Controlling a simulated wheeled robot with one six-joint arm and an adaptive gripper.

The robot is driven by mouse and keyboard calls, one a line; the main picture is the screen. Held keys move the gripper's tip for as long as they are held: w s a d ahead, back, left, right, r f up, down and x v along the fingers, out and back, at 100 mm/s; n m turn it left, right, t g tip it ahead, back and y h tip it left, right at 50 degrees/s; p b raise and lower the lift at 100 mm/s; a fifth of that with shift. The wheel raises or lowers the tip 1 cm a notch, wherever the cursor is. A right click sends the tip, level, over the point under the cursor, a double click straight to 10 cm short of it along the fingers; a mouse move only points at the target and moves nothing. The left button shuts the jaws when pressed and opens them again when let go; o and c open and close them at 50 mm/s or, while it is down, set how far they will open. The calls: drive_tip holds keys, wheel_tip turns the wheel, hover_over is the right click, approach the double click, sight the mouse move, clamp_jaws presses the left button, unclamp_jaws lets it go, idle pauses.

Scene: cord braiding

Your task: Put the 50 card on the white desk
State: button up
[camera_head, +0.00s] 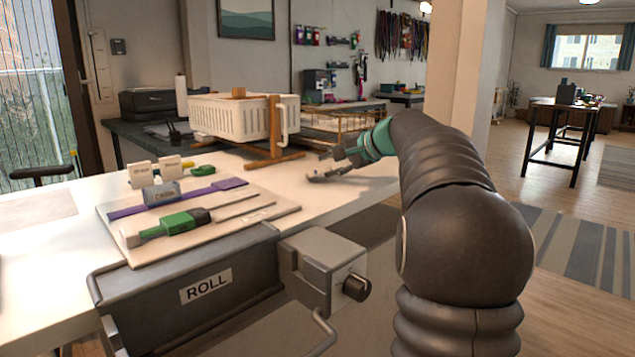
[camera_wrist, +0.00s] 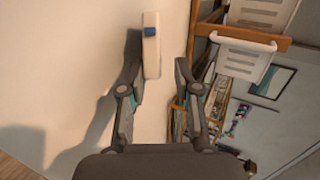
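A pale board (camera_head: 240,220) carries a grey labelled block (camera_head: 163,193), a purple strip (camera_head: 226,185) and a green-handled tool (camera_head: 172,224). A white basket (camera_head: 230,118) with a wooden stand (camera_head: 275,130) is behind my gripper. A grey ROLL box (camera_head: 200,310) is at the front edge.

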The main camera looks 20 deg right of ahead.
drive_tip(key=shift+p+v, duration=0.4)
drive_tip(key=shift+v, duration=2.8)
wheel_tip(320, 180, up, 7)
drive_tip(key=s+d+p, duration=0.1)
drive_tip(key=s+p, duration=0.1)
drive_tip(key=p, duration=0.4)
drive_tip(key=shift+s+r, duration=0.2)
drive_tip(key=shift+s, duration=0.05)
